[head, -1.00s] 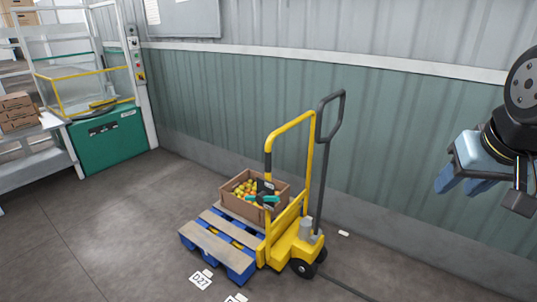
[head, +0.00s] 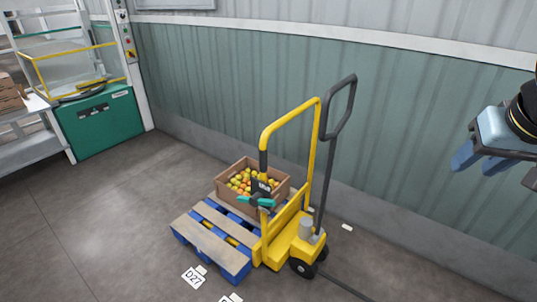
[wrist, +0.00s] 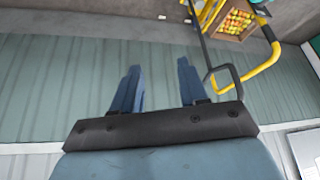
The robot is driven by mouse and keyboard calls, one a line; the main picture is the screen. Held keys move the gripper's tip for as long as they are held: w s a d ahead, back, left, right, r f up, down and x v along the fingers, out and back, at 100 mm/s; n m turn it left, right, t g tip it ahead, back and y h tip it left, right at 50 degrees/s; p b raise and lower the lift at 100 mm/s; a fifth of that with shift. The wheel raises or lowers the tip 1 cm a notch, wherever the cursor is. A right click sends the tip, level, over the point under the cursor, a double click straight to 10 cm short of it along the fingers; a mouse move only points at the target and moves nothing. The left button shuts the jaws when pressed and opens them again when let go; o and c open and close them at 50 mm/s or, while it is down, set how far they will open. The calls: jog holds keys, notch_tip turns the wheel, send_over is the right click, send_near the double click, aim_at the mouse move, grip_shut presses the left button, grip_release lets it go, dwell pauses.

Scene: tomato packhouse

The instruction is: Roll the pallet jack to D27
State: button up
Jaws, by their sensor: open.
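The yellow pallet jack (head: 292,238) stands on the floor at the middle of the head view, with a dark loop handle (head: 340,106) rising on its right. A blue pallet with wooden boards (head: 210,246) sits on its forks, bearing a cardboard box (head: 262,203) of red and yellow tomatoes. A floor card reading D27 (head: 193,277) lies in front of the pallet. My gripper (head: 475,166) is at the right, raised, open and empty, apart from the jack. In the wrist view its two blue fingers (wrist: 158,90) are spread, with the handle loop (wrist: 222,80) beyond and right of them.
A green-panelled wall (head: 390,120) runs behind the jack. A green machine with a clear yellow-edged guard (head: 102,125) and a grey bench (head: 30,150) stand at the left. Another floor card (head: 231,298) is cut off at the bottom edge. The left floor is clear.

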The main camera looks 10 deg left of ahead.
jog(key=shift+o, duration=0.7)
jog(key=w+a+f+n+g+h, duration=0.1)
jog(key=w+a+f+n+g, duration=0.2)
jog(key=w, duration=0.5)
jog(key=w+a+f+n+g+h, duration=0.15)
jog(key=w+n, duration=0.25)
jog(key=w, duration=0.4)
jog(key=w+a+f+n+h, duration=0.4)
jog(key=w+a+f+n, duration=0.3)
jog(key=w+a+f, duration=0.45)
jog(key=n+t+h, duration=0.4)
jog(key=n+t, duration=1)
jog(key=n, duration=0.1)
send_near(263, 159)
jog(key=shift+y, duration=0.25)
jog(key=x, duration=0.7)
jog(key=f+x, duration=0.1)
jog(key=x, duration=0.3)
jog(key=shift+w+a, duration=0.25)
jog(key=shift+a, duration=0.15)
jog(key=shift+c, duration=0.5)
